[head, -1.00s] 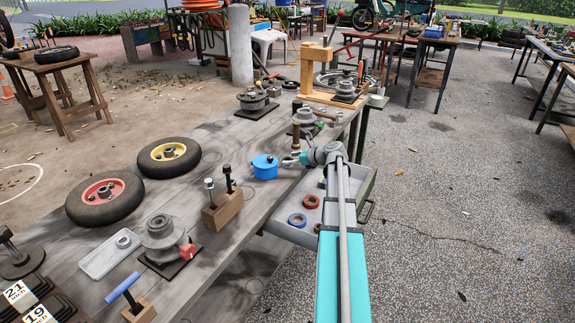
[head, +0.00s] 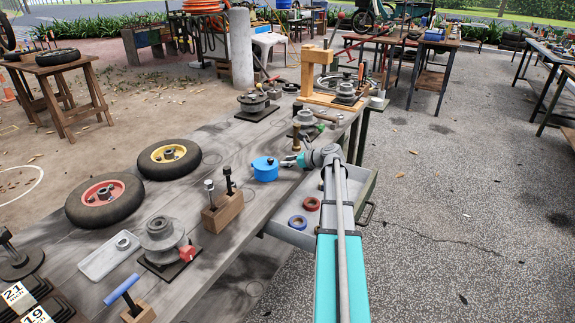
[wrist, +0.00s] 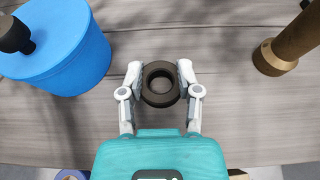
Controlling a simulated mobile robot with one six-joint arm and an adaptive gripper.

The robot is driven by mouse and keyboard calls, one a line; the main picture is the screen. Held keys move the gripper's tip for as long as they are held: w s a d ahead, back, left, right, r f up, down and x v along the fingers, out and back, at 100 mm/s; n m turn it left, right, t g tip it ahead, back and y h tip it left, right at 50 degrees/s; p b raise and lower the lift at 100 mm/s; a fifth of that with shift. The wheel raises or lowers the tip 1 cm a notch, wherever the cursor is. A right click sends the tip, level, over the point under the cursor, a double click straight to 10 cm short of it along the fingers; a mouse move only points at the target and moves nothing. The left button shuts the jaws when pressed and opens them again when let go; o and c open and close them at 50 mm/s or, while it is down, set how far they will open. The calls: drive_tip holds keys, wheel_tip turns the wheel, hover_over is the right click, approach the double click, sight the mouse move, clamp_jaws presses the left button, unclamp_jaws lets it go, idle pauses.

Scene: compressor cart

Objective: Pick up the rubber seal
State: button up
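The rubber seal (wrist: 147,96), a thick dark ring, lies flat between my fingers in the wrist view, over the grey wooden bench top. My gripper (wrist: 160,74) has one finger on each side of the ring, and both fingertips appear to touch its outer edge. I cannot tell whether the ring is clear of the bench. In the head view my gripper (head: 289,162) is low over the bench's right side, between the blue pot and the brass-coloured post. The seal cannot be made out there.
The blue lidded pot (wrist: 62,55) stands close to the left, and the brass post (wrist: 285,50) to the right. A drawer with a red ring (head: 311,203) and a blue ring (head: 297,222) sits below the bench edge. A wooden block with upright tools (head: 223,211) stands nearer.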

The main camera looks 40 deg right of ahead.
drive_tip(key=shift+c, duration=0.9)
drive_tip(key=shift+r, duration=0.2)
wheel_tip(320, 180, up, 2)
drive_tip(key=shift+r+p, duration=0.1)
drive_tip(key=shift+p, duration=1.1)
drive_tip(key=s+d+r+p, duration=0.2)
drive_tip(key=s+r+p, duration=0.1)
drive_tip(key=s, duration=0.1)
drive_tip(key=s+d+r+p, duration=0.2)
drive_tip(key=s+r+p, duration=0.2)
drive_tip(key=s+d+r+p, duration=0.3)
drive_tip(key=s, duration=0.1)
drive_tip(key=shift+s+r+p, duration=0.1)
drive_tip(key=shift+r+p, duration=0.1)
drive_tip(key=shift+p, duration=0.1)
drive_tip(key=shift+r, duration=0.15)
